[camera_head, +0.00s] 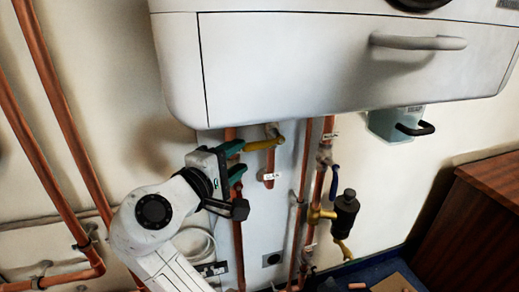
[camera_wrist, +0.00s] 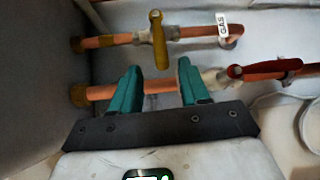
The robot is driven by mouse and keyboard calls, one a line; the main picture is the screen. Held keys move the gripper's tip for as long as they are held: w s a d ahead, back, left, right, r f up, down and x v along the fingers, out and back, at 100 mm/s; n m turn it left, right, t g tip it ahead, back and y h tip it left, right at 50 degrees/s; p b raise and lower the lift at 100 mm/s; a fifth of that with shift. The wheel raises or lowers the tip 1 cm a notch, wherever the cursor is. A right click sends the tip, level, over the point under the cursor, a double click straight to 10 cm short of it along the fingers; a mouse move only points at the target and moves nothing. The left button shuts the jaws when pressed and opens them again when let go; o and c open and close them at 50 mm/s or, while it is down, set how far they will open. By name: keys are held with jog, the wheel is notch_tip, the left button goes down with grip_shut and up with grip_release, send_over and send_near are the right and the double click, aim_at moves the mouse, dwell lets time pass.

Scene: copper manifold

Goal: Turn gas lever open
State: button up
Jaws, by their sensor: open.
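The gas lever is yellow (camera_head: 263,144) and sits on a valve under the white boiler in the head view. In the wrist view the yellow lever (camera_wrist: 160,45) points from its copper pipe toward my gripper, near a white tag reading GAS (camera_wrist: 222,27). My gripper (camera_head: 240,160) has teal fingers and is open, just left of the lever in the head view. In the wrist view the lever's free end appears in the gap between the fingertips of my gripper (camera_wrist: 158,68). I cannot tell whether either finger touches it.
A red lever (camera_wrist: 282,67) sits on a copper pipe to the right in the wrist view. The boiler (camera_head: 330,65) hangs low overhead. A blue lever (camera_head: 334,182) and black filter (camera_head: 346,215) stand right of the pipes. A wooden cabinet (camera_head: 475,225) is far right.

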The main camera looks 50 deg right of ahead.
aim_at(259, 143)
jog(key=b+x, duration=0.1)
jog(key=x, duration=0.8)
jog(key=shift+d+f, duration=0.1)
jog(key=shift+d, duration=0.3)
jog(key=shift+c, duration=0.2)
grip_shut()
